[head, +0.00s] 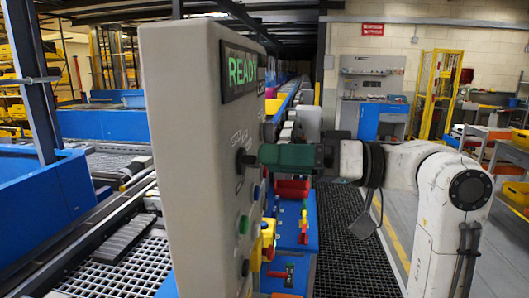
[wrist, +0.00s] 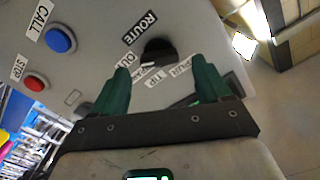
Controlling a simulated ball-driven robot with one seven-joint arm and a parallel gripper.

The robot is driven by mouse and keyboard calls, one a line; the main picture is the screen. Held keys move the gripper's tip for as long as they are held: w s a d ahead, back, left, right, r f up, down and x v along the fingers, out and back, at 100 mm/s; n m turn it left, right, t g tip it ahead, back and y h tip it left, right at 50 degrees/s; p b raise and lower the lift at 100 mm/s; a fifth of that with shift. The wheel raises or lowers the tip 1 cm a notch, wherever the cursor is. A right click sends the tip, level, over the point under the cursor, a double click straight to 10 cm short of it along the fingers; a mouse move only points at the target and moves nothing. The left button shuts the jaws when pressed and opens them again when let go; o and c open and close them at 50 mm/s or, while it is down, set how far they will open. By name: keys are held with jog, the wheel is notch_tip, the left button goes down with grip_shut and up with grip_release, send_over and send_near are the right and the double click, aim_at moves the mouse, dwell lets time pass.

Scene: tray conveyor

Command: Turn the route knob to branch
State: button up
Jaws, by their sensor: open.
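The route knob (wrist: 158,50) is a dark round knob on the grey control panel (wrist: 95,15), beside a ROUTE label in the wrist view. Small labels lie around it, partly hidden and hard to read, so its setting cannot be told. My gripper (wrist: 160,63) has its two green fingers apart, one to each side below the knob, with nothing between them. In the head view, my gripper (head: 262,155) points left at the panel face, its tips close to the dark knob (head: 240,161). I cannot tell whether they touch it.
A blue CALL button (wrist: 60,39) and a red STOP button (wrist: 35,83) sit left of the knob. A READY display (head: 242,70) is at the panel's top. A blue bench (head: 290,240) with coloured items stands behind the panel. Dark floor matting (head: 345,250) lies right of the bench.

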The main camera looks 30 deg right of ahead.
jog(key=shift+x, duration=1.4)
jog(key=c, duration=1)
